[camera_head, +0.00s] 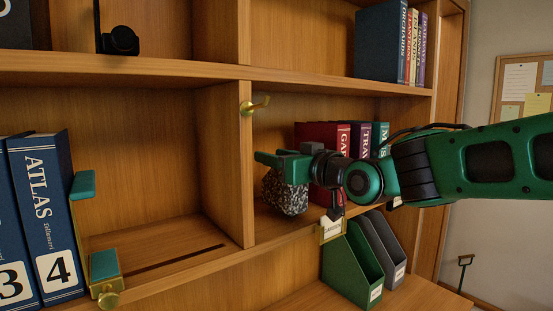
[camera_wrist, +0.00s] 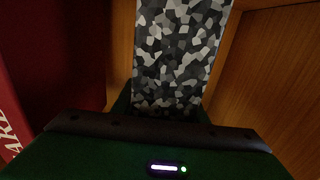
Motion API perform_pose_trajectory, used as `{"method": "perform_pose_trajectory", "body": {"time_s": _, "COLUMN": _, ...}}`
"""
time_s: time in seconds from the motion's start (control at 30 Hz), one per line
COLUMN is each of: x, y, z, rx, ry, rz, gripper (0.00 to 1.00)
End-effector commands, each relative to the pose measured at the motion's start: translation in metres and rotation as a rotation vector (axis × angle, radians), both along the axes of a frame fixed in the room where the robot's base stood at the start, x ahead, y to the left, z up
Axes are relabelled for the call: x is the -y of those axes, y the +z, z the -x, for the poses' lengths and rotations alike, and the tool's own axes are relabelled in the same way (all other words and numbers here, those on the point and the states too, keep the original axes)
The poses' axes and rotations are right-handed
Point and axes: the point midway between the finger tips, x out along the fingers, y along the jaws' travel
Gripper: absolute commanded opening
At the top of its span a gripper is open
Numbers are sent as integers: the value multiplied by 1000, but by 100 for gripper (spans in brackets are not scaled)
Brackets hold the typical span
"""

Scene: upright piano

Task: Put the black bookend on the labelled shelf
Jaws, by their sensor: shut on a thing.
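My gripper (camera_head: 283,166) is shut on a block speckled black, grey and white, which I take for the black bookend (camera_head: 284,194). The bookend hangs below the fingers in the head view and fills the top middle of the wrist view (camera_wrist: 178,50). It is at the opening of the middle-right compartment, left of a red book (camera_head: 315,136). I cannot tell if its underside touches the shelf board. A small label holder (camera_head: 331,230) is on the front edge of this shelf (camera_head: 268,230); its text is unreadable. My arm hides part of the compartment.
A brass hook (camera_head: 255,105) sticks out from the divider left of my gripper. Blue atlas volumes (camera_head: 45,210) stand at far left beside a brass-and-green fitting (camera_head: 104,270). Green and grey file holders (camera_head: 352,266) stand below. A small black object (camera_head: 119,41) sits on the upper left shelf.

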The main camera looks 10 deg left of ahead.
Motion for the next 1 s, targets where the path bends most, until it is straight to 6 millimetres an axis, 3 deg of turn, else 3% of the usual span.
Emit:
{"method": "perform_pose_trajectory", "body": {"time_s": 0.9, "x": 0, "y": -12, "z": 0, "rx": 3, "ry": 0, "rz": -2, "gripper": 0}}
{"method": "perform_pose_trajectory", "body": {"time_s": 0.93, "x": 0, "y": -12, "z": 0, "rx": 3, "ry": 0, "rz": -2, "gripper": 44}}
{"method": "perform_pose_trajectory", "body": {"time_s": 1.0, "x": 0, "y": -12, "z": 0, "rx": 3, "ry": 0, "rz": -2, "gripper": 60}}
